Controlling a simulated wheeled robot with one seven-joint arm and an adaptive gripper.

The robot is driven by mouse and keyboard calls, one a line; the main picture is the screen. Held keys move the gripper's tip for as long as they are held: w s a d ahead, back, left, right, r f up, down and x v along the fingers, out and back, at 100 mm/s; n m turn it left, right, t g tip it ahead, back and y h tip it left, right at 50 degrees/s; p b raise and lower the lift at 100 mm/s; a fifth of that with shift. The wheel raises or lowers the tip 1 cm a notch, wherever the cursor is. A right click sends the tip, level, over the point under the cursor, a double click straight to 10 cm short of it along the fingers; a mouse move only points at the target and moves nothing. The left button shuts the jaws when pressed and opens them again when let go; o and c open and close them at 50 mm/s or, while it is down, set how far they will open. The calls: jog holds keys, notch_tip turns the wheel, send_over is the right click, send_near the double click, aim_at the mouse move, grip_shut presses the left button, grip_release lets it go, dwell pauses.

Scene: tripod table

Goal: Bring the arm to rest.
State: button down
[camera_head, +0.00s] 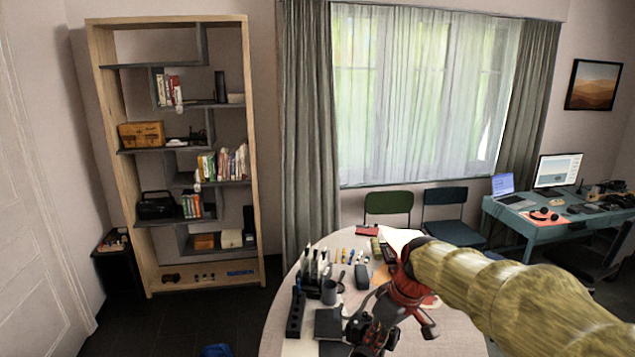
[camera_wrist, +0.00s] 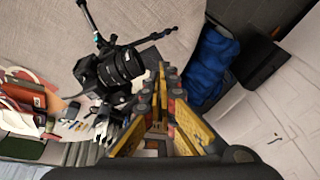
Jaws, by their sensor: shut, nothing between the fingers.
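My gripper (camera_wrist: 163,78) shows in the wrist view with its two yellow fingers drawn together at the tips, shut and empty. In the camera_head view my arm reaches in from the right over the round table (camera_head: 275,318); its far end hangs over the table's near part, and the fingers are hard to make out there. A black camera on a small tripod (camera_wrist: 112,68) shows in the wrist view, left of the fingertips. I cannot tell how far the fingers are from it.
A blue bundle (camera_wrist: 212,62) lies beyond the table edge. Two chairs (camera_head: 388,204) stand behind the table. A desk (camera_head: 515,222) is at right, a shelf (camera_head: 103,150) at left.

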jog(key=s+d+f+m+t+h+b, duration=0.1)
jog(key=s+d+m+b, duration=0.2)
jog(key=s, duration=0.9)
jog(key=s+d+f+m+t+h+b, duration=0.1)
jog(key=s+d+m+t+b, duration=0.1)
jog(key=s, duration=1.1)
jog(key=shift+d+f+m+t+h+b, duration=0.15)
jog(key=shift+d+m+t+h+b, duration=0.15)
jog(key=shift+d+m+b, duration=0.6)
